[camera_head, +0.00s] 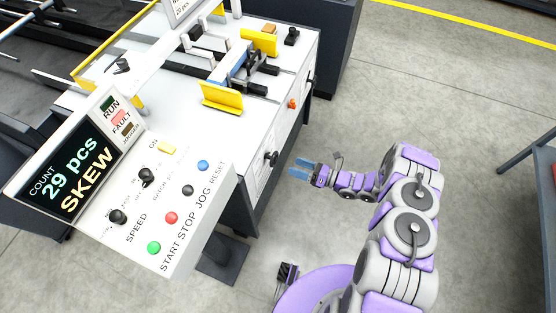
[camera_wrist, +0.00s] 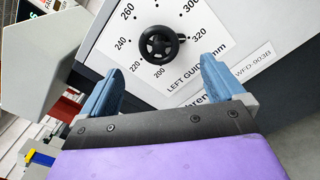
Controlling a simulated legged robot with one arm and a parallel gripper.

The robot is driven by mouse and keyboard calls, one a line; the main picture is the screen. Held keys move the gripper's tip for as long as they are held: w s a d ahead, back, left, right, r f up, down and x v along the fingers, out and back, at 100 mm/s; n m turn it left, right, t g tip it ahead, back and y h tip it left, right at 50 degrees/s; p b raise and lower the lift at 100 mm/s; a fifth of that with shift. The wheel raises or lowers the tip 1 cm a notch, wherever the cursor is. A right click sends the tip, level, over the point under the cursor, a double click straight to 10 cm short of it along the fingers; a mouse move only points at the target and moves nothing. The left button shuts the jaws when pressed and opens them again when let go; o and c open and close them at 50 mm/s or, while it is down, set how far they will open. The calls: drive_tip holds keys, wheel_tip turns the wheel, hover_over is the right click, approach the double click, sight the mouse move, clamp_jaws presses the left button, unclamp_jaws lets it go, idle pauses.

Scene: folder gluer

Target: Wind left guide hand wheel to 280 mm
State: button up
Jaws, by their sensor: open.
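I cannot tell the wheel's reading. In the head view the wheel (camera_head: 270,158) is on the machine's side panel. My gripper (camera_head: 299,168) is open and empty, its blue fingers pointing at the panel, apart from the wheel. In the wrist view the wheel lies between and beyond the fingertips (camera_wrist: 158,64).
A control console (camera_head: 190,200) with buttons and a display reading 29 pcs, SKEW, juts out left of the wheel. An orange knob (camera_head: 292,104) and another dark wheel (camera_head: 311,80) are farther along the panel. The floor right of the machine is clear up to a table (camera_head: 530,150).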

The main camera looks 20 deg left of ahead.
sight(276, 159)
drive_tip(key=a, duration=0.4)
drive_tip(key=a+b, duration=0.1)
drive_tip(key=a, duration=0.3)
drive_tip(key=shift+w+a+f, duration=0.15)
drive_tip(key=shift+f, duration=0.05)
drive_tip(key=shift+w+a+r+b, duration=0.15)
drive_tip(key=shift+a+r+b, duration=0.15)
drive_tip(key=shift+b, duration=0.05)
drive_tip(key=shift+a+f, duration=0.15)
drive_tip(key=shift+a, duration=0.7)
drive_tip(key=shift+c, duration=0.7)
drive_tip(key=shift+d, duration=0.55)
drive_tip(key=c, duration=0.6)
drive_tip(key=shift+c, duration=1.4)
